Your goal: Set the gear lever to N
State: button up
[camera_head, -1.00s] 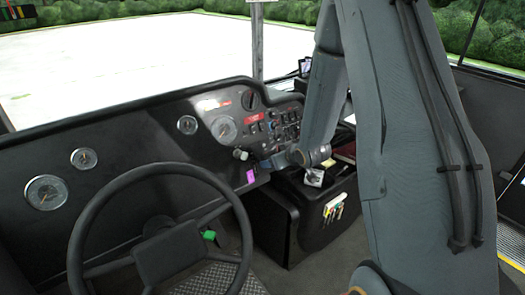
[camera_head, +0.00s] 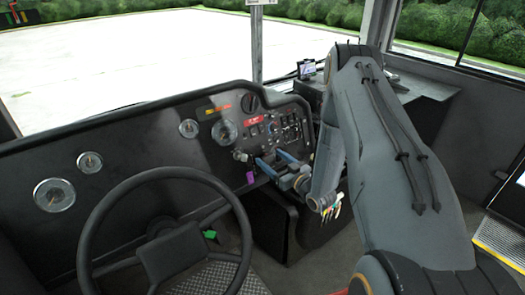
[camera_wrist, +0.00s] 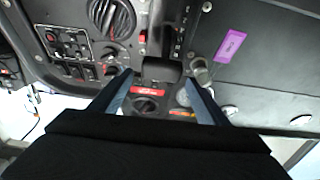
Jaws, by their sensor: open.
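The gear lever (camera_wrist: 162,69), a dark, blocky handle, shows in the wrist view beside a strip of small pale markings (camera_wrist: 179,34). The markings are too small to read, so I cannot tell which position it is in. My gripper (camera_wrist: 160,80) has its two blue fingers apart, one on each side of the lever in the picture. I cannot tell whether they touch it. In the head view my gripper (camera_head: 273,159) is at the lower right of the dashboard, and the lever is hidden or too small to make out there.
The dashboard (camera_head: 120,165) carries gauges, switches and a red label (camera_wrist: 150,91). A purple tag (camera_wrist: 231,44) and a grey knob (camera_wrist: 200,72) are close to the lever. The steering wheel (camera_head: 95,230) stands at the left. A dark console (camera_head: 285,235) is below my gripper.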

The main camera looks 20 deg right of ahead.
aim_at(255, 146)
jog(key=p+x, duration=0.1)
jog(key=x, duration=0.5)
jog(key=shift+w+a, duration=0.15)
jog(key=shift+w, duration=0.1)
jog(key=c, duration=1.5)
jog(key=shift+w+a+r+p, duration=0.1)
jog(key=shift+w+r+p, duration=0.15)
jog(key=shift+r, duration=0.6)
jog(key=shift+w+a+r+p, duration=0.1)
jog(key=shift+w+r+p, duration=0.15)
jog(key=shift+r, duration=0.6)
jog(key=o, duration=1.5)
